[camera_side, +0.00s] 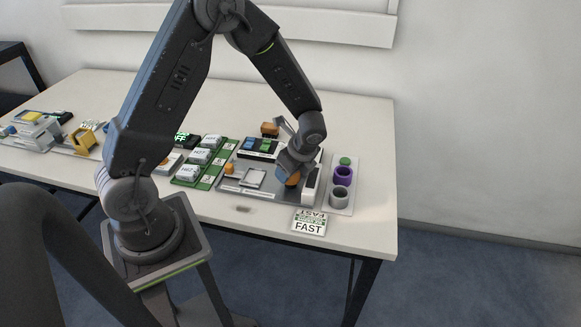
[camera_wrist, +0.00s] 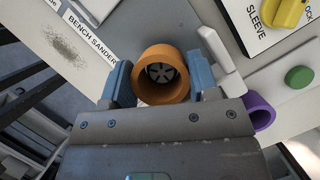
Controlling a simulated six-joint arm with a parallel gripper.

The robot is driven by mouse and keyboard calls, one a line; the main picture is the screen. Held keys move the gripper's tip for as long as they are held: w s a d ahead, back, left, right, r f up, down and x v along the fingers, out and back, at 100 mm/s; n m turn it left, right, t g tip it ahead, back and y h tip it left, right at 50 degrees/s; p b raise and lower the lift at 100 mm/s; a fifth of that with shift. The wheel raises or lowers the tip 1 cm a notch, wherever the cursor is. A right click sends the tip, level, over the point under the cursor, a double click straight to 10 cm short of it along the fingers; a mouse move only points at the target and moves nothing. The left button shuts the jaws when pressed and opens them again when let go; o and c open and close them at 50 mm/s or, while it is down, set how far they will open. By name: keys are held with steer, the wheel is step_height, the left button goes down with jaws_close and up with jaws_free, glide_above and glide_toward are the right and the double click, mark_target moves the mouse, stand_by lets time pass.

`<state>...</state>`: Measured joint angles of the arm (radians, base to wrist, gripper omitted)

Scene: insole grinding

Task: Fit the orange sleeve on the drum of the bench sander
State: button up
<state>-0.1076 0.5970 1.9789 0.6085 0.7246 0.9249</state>
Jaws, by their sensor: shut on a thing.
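The orange sleeve (camera_wrist: 142,88) is between the two blue fingers of my gripper (camera_wrist: 161,78), which is shut on it. Looking into its open end in the wrist view, I see a dark spoked round part (camera_wrist: 161,72), which looks like the end of the drum. How far the sleeve sits along the drum cannot be told. In the side view, my gripper (camera_side: 292,170) is low over the right part of the sander's plate, with the orange sleeve (camera_side: 293,179) below it. The drum is hidden there. A "BENCH SANDER" label (camera_wrist: 90,40) lies beside the sleeve.
A purple sleeve (camera_side: 343,174) and a grey sleeve (camera_side: 339,195) stand on a rack at the right, with a green peg top (camera_side: 345,160) behind. A yellow knob (camera_wrist: 291,10) is by the "SLEEVE" label. A "FAST" card (camera_side: 309,222) lies in front. Green trays (camera_side: 205,163) stand left.

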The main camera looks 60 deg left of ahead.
steer(key=shift+f, duration=1.1)
stand_by(0.7)
steer(key=o, duration=1)
steer(key=shift+w, duration=0.1)
steer(key=shift+c, duration=0.9)
steer(key=shift+o, duration=0.7)
steer(key=shift+w, duration=0.1)
steer(key=shift+r, duration=0.1)
